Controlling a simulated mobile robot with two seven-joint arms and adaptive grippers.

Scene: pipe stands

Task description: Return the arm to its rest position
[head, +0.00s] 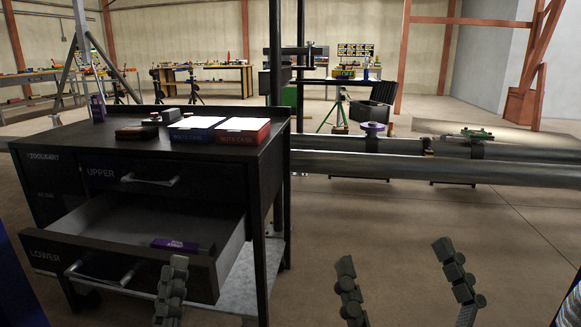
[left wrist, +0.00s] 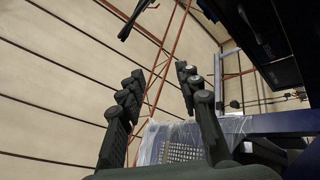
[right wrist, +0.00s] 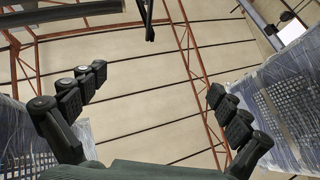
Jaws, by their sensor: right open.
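My left gripper (head: 171,282) shows at the bottom of the head view, in front of the cart's open drawer. In the left wrist view its fingertips (left wrist: 159,75) stand partly apart with nothing between them. My right gripper (head: 400,270) is at the bottom right of the head view, above bare floor. Its fingers are wide apart and empty, as they also are in the right wrist view (right wrist: 155,85). Both grippers point upward, with the wall and roof beams behind them in the wrist views. Most of both arms is out of the head view.
A dark tool cart (head: 265,150) stands at left, its lower drawer (head: 120,258) pulled out with a purple box (head: 182,246) inside. A blue case (head: 196,135) and a red case (head: 232,138) lie on top. Long pipes (head: 400,168) cross behind. Floor at right is clear.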

